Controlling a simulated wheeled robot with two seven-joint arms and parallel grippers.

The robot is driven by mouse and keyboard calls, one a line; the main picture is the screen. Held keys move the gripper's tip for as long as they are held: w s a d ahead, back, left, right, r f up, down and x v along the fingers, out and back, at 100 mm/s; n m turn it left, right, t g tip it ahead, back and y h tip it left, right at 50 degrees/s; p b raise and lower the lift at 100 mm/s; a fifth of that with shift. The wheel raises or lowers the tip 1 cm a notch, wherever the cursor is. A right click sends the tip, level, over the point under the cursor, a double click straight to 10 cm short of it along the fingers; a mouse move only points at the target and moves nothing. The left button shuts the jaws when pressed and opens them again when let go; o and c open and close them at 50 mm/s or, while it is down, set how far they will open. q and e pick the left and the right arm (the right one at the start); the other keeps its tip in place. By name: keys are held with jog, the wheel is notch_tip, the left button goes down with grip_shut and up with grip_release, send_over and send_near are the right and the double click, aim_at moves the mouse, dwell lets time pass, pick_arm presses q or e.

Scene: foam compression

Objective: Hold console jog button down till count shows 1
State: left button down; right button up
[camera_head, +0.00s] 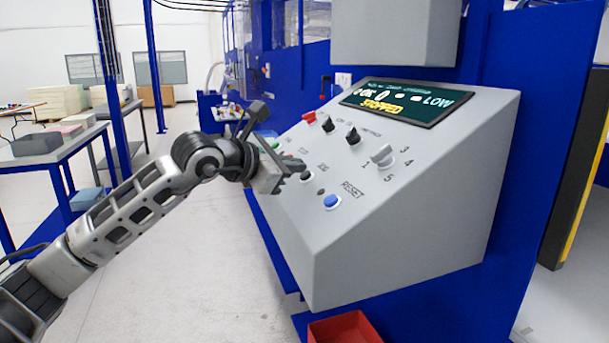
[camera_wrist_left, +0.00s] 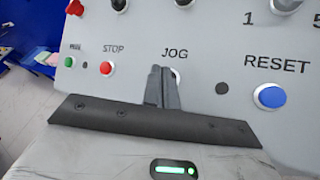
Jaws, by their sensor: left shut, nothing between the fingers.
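The grey console (camera_head: 400,225) has a sloped panel with labelled controls. The dark jog button (camera_head: 307,176) shows partly beside my left fingertips, below the JOG label; in the wrist view the fingers hide it. My left gripper (camera_head: 298,165) is shut and empty, its tips at the jog button; its fingers also show in the left wrist view (camera_wrist_left: 162,86). I cannot tell whether they touch or press the button. The display (camera_head: 385,103) reads "OK", 0, "LOW" and a yellow "STOPPED". My right gripper is out of view.
The blue RESET button (camera_head: 332,202) sits right of the jog button. The red STOP button (camera_wrist_left: 106,68) and a green button (camera_wrist_left: 69,62) are to the left. Black knobs and a grey selector (camera_head: 380,156) are higher up. A red bin (camera_head: 345,328) is below.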

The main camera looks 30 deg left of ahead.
pick_arm(q)
jog(key=shift+w+d+f, duration=0.15)
jog(key=shift+d+f, duration=0.05)
jog(key=shift+f, duration=0.3)
dwell(1.6)
jog(key=shift+r, duration=0.1)
dwell(2.2)
jog(key=shift+s+a+r, duration=0.15)
jog(key=shift+a+r, duration=0.05)
jog(key=shift+r, duration=0.2)
jog(key=shift+s+a+r, duration=0.15)
jog(key=shift+r, duration=0.2)
jog(key=shift+s+a+r+p, duration=0.15)
jog(key=shift+s+a+r, duration=0.2)
jog(key=shift+r, duration=0.35)
jog(key=shift+s+a+r+p, duration=0.2)
jog(key=shift+s+r, duration=0.1)
jog(key=shift+r, duration=0.45)
jog(key=shift+s+a+r+p, duration=0.1)
jog(key=shift+s+a+r, duration=0.25)
jog(key=shift+r, duration=0.35)
